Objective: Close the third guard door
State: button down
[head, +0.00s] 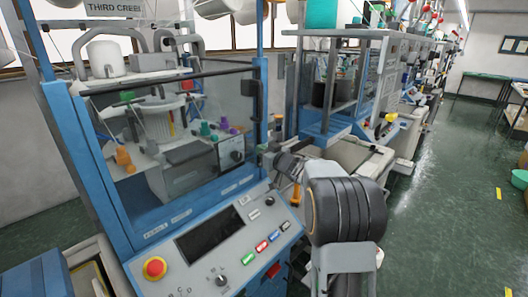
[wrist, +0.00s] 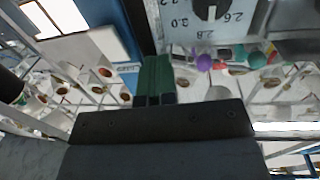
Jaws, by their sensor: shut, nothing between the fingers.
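The machine under the sign "THIRD CREEL" (head: 115,8) has a clear guard door (head: 165,185) in a blue frame. A dark rail runs along its top and a black handle (head: 258,100) is at its right side. I cannot tell whether the door is fully closed. My gripper (head: 279,160) is by the right post, below the handle, partly hidden by my own wrist. In the wrist view my gripper (wrist: 156,65) shows its green-tipped fingers together and empty. A dark upright edge and a blue post stand close by them; contact cannot be told.
A control panel (head: 230,245) with a red stop button (head: 154,268) slopes out below the door. A dial (wrist: 210,8) and coloured cones show in the wrist view. More machines stand at the right, with a clear green aisle (head: 455,200) beside them.

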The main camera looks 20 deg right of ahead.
jog(key=w+d+b+v, duration=0.1)
jog(key=d+b+v, duration=0.1)
jog(key=v, duration=1.2)
jog(key=s+d+f+m+g+h, duration=0.2)
jog(key=d+f+m+g+h, duration=0.15)
jog(key=d+f+h, duration=0.4)
jog(key=s+f+m+g+h, duration=0.2)
jog(key=s+m+g+h, duration=0.15)
jog(key=s, duration=0.25)
jog(key=s+a+f+n+g+y, duration=0.1)
jog(key=s+a+g+y, duration=0.1)
jog(key=s+a, duration=0.6)
jog(key=s+a+n+g+y, duration=0.2)
jog(key=s+a, duration=0.6)
jog(key=a, duration=0.8)
jog(key=shift+a+f+g+y, duration=0.25)
jog(key=shift+f+g+y, duration=0.25)
jog(key=shift+g, duration=0.4)
jog(key=shift+s+r, duration=0.1)
jog(key=shift+s, duration=0.05)
